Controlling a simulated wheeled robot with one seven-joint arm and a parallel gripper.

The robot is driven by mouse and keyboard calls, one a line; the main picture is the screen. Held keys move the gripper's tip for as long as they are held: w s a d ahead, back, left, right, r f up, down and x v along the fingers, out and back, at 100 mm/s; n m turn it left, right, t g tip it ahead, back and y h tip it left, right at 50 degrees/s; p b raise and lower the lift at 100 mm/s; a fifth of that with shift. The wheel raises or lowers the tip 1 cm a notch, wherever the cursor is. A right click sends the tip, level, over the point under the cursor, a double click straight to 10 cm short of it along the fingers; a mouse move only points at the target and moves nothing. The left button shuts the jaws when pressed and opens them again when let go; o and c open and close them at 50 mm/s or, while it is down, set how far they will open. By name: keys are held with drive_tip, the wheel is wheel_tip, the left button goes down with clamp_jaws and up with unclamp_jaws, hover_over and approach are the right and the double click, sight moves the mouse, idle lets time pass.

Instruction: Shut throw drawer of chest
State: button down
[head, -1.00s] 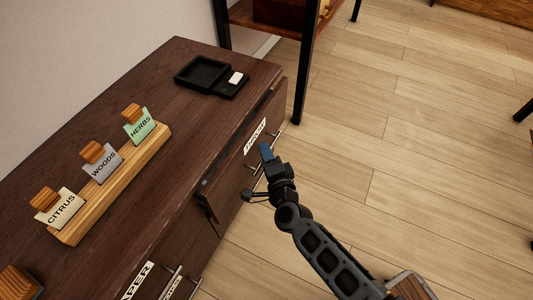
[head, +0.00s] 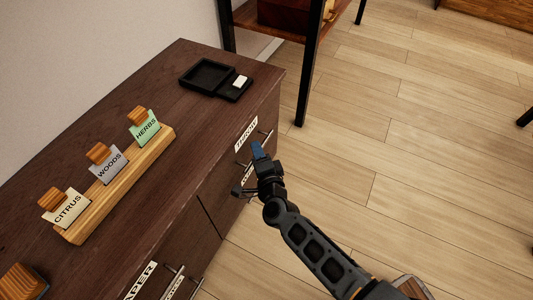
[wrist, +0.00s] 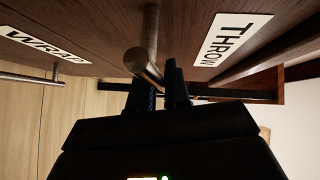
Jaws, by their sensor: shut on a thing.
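The dark wood chest (head: 150,130) stands along the wall. The front of its throw drawer (head: 222,160), with a white THROW label (head: 246,134), looks about flush with the chest in the head view. The label also shows in the wrist view (wrist: 231,39). My gripper (head: 258,152) is at this drawer's front. In the wrist view its dark fingers (wrist: 158,88) are closed around the metal bar handle (wrist: 148,45) beside the THROW label. The fingers partly hide the handle.
A WRAP label (wrist: 33,45) and another handle (wrist: 30,78) are on the neighbouring drawer. A black tray (head: 205,74) and a wooden card holder (head: 118,190) stand on the chest top. A black-legged shelf (head: 308,70) is behind.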

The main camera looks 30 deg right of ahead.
drive_tip(key=c, duration=1.2)
unclamp_jaws()
drive_tip(key=shift+s, duration=0.1)
drive_tip(key=p+v, duration=0.2)
drive_tip(key=v, duration=0.5)
drive_tip(key=shift+s, duration=0.4)
drive_tip(key=shift+s, duration=0.1)
drive_tip(key=s+d+r+n+y, duration=0.1)
drive_tip(key=s+r+n, duration=0.3)
drive_tip(key=s, duration=0.5)
drive_tip(key=s+r+n, duration=0.4)
drive_tip(key=s+r, duration=0.1)
drive_tip(key=s, duration=0.4)
drive_tip(key=s+d+r+n+y, duration=0.1)
drive_tip(key=s+r+n, duration=0.3)
drive_tip(key=s, duration=0.5)
drive_tip(key=s+d+r+n+g+p, duration=0.1)
drive_tip(key=s+r+n, duration=0.25)
drive_tip(key=r, duration=0.35)
drive_tip(key=s+d+r+n, duration=0.1)
drive_tip(key=s+r+n, duration=0.2)
drive_tip(key=s+r, duration=0.3)
wheel_tip(320, 180, up, 25)
drive_tip(key=w+p, duration=0.1)
drive_tip(key=p, duration=2.3)
drive_tip(key=shift+y, duration=0.4)
